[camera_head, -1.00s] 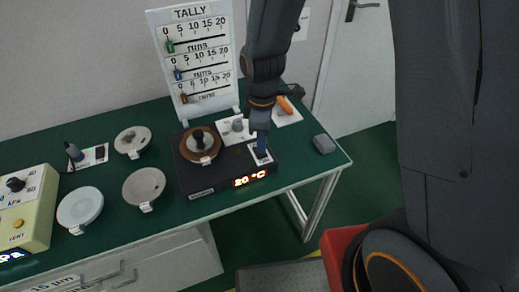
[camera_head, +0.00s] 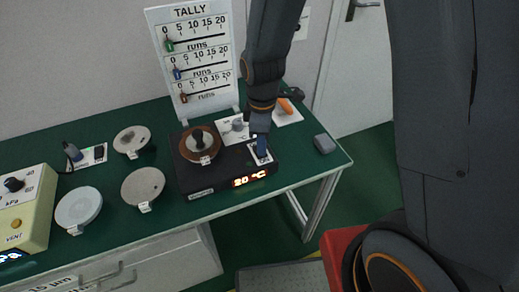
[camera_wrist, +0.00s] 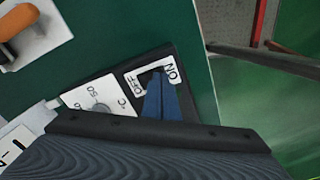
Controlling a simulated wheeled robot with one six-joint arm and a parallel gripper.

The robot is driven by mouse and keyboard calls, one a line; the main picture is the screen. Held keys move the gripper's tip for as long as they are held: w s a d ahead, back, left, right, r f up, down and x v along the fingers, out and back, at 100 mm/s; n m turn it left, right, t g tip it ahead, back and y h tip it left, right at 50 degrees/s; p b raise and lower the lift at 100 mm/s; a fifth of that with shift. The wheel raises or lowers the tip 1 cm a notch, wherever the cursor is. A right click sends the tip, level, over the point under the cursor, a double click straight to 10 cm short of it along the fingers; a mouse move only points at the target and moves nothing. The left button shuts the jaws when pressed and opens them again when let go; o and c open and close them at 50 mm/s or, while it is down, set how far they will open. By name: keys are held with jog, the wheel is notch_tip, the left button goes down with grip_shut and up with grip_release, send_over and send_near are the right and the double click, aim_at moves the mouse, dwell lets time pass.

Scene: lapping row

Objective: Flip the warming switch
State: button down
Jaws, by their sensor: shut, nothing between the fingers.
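The warming unit (camera_head: 187,182) is a dark box on the green table, with a lit display (camera_head: 249,179) reading about 20 °C. Its warming switch sits in a white plate (camera_wrist: 137,85) marked OFF and ON at the box's right end. My gripper (camera_wrist: 158,82) is shut and empty, with its blue fingertips over the switch plate, at or very near the switch. The fingers hide the switch lever, so I cannot tell its position or whether they touch it. In the head view the gripper (camera_head: 262,150) points down onto the same plate.
A brown disc with a black knob (camera_head: 199,142) sits on the box. A white dial plate (camera_wrist: 97,102) is beside the switch. An orange-handled item (camera_head: 286,106) and a grey block (camera_head: 324,144) lie nearby. The tally board (camera_head: 197,60) stands behind.

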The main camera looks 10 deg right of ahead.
jog(key=shift+f, duration=0.1)
notch_tip(320, 180, up, 7)
jog(key=p, duration=0.6)
dwell(0.4)
dwell(0.4)
jog(key=s+d+r+m+b, duration=0.1)
jog(key=s+d+r+m, duration=0.2)
jog(key=d+m, duration=0.3)
jog(key=s+d+r+m+t+b, duration=0.1)
jog(key=s+d+r+m, duration=0.3)
jog(key=m, duration=0.5)
jog(key=d+b, duration=0.1)
jog(key=d, duration=0.1)
jog(key=shift+s+d, duration=0.3)
